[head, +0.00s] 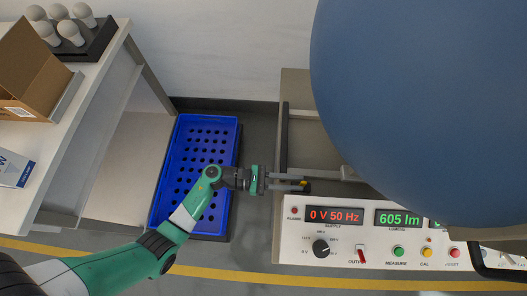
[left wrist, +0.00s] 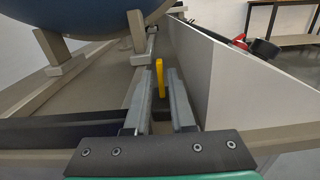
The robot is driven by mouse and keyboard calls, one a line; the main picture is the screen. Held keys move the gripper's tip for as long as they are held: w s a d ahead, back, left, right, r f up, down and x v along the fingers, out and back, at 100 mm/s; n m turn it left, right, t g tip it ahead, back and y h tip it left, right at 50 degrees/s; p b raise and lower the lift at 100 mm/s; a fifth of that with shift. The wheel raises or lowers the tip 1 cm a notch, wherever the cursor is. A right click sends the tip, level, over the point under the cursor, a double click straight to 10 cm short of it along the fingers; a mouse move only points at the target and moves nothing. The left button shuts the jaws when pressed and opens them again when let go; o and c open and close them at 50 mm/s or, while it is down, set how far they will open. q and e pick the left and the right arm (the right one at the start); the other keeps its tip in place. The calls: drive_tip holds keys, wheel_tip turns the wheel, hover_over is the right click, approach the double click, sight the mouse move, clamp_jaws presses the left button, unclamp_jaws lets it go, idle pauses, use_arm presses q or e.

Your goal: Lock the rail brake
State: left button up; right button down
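The rail brake appears to be a small upright yellow lever (left wrist: 160,78) with a dark base, beside a rail under the large blue sphere (head: 420,100). My left gripper (head: 290,183) reaches in from the left, over the left end of the bench. In the left wrist view its two grey fingers (left wrist: 160,103) are apart, with the lever in line with the gap between them. I cannot tell whether either finger touches it. My right gripper is in neither view.
A white control panel (head: 375,250) with red and green displays stands just in front of the gripper; its grey back wall (left wrist: 222,85) runs close along the fingers' right side. The sphere overhangs the rail. A blue perforated crate (head: 163,190) lies below my left arm.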

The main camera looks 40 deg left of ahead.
use_arm(q)
drive_tip(key=p+v, duration=0.1)
drive_tip(key=v, duration=0.9)
drive_tip(key=shift+s+a, duration=0.15)
drive_tip(key=shift+o, duration=1.4)
drive_tip(key=shift+p, duration=0.35)
